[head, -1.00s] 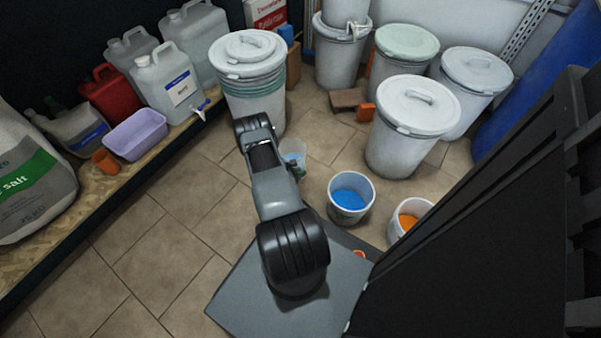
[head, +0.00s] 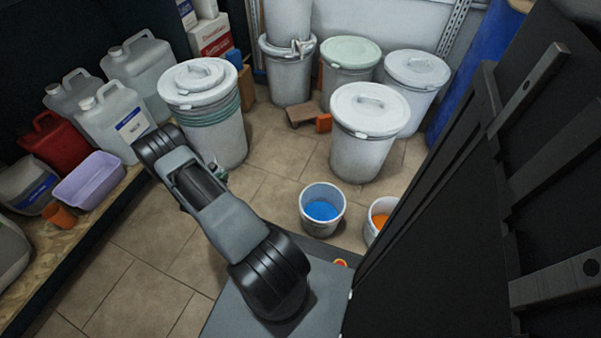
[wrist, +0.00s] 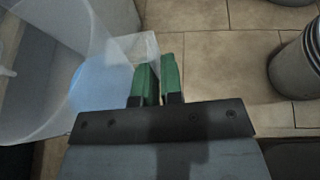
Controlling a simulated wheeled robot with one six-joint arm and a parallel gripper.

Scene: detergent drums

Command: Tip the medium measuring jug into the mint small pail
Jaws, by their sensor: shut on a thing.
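The measuring jug (wrist: 92,82) is clear plastic with a pale blue tint low in it. It fills the left of the wrist view, close to the camera. My gripper (wrist: 158,64) has green fingers shut on the jug at its right side. In the head view my arm hides most of the gripper and jug, beside the large white drum. Two small pails stand on the floor: a pale one with blue contents (head: 322,213) and one with orange contents (head: 379,220), partly hidden by my body. I cannot tell clearly which is mint.
Lidded drums (head: 367,135) stand behind the pails, one with a mint lid (head: 350,52). A drum with green bands (head: 215,130) is near my gripper. The shelf at left holds canisters (head: 113,125), a lilac tub (head: 90,180) and an orange cup (head: 59,216). The floor in front of it is clear.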

